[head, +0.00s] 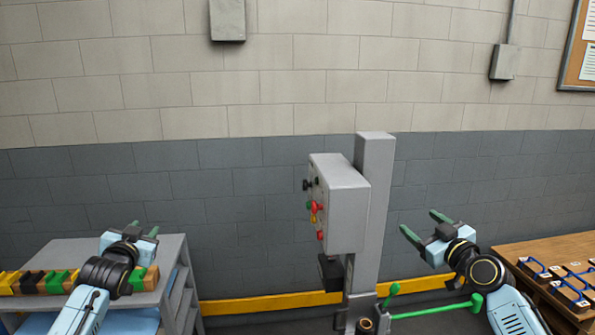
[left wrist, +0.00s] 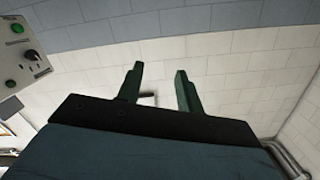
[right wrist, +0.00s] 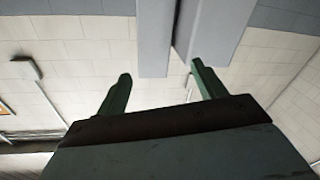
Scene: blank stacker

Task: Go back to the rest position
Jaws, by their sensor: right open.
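My left gripper (head: 144,229) is raised above the grey shelf unit at the left of the head view. Its two green fingers stand apart with nothing between them, as the left wrist view (left wrist: 160,88) also shows. My right gripper (head: 420,225) is raised between the grey machine post and the wooden table. Its green fingers are apart and empty, as the right wrist view (right wrist: 160,90) also shows. Neither gripper touches anything that I can see.
A grey control box (head: 340,205) with coloured knobs sits on a post (head: 374,170) between my arms. Green-ended levers (head: 435,310) stick out low. A grey shelf unit (head: 172,262) holds coloured blocks (head: 60,281) at left. A wooden table (head: 545,247) with blue-handled items (head: 575,285) stands at right.

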